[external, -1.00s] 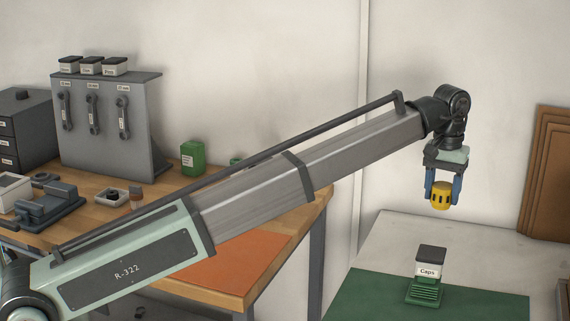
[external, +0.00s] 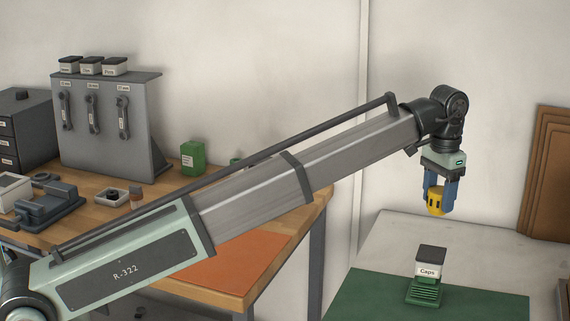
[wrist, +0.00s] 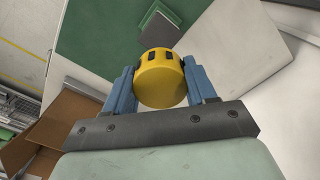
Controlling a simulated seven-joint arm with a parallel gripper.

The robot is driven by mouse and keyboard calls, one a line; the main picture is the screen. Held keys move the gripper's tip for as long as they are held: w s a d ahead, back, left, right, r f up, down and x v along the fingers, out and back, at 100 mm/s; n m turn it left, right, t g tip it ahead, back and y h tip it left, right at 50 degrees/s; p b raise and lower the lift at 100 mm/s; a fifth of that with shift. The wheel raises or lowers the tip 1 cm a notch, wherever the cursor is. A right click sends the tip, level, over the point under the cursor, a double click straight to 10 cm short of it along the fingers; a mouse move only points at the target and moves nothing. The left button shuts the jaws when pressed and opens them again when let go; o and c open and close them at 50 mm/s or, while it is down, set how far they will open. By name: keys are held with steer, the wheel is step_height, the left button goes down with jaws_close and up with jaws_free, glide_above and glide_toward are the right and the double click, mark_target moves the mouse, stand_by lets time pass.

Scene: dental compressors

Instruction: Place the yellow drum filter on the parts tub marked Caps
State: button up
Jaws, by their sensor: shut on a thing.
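The yellow drum filter (external: 435,201) is held between the blue fingers of my gripper (external: 438,198), which is shut on it. The filter hangs in the air above the parts tub marked Caps (external: 427,268), with a clear gap between them. In the wrist view the filter (wrist: 161,78) sits between the two fingers of my gripper (wrist: 162,88). The tub's dark lid (wrist: 158,29) shows just beyond the filter, partly hidden by it. The tub has a dark top, a white label and a green ribbed base, and stands upright.
The tub stands on a green mat (external: 375,295) on a pale table (external: 400,235). Brown panels (external: 552,170) lean on the wall at the right. A wooden bench (external: 300,215) on the left bears a grey tool rack (external: 100,130) and a green canister (external: 193,157).

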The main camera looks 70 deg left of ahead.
steer(key=shift+f, duration=5)
steer(key=shift+f, duration=0.15)
steer(key=o, duration=1.2)
step_height(320, 180, up, 12)
steer(key=shift+r, duration=0.15)
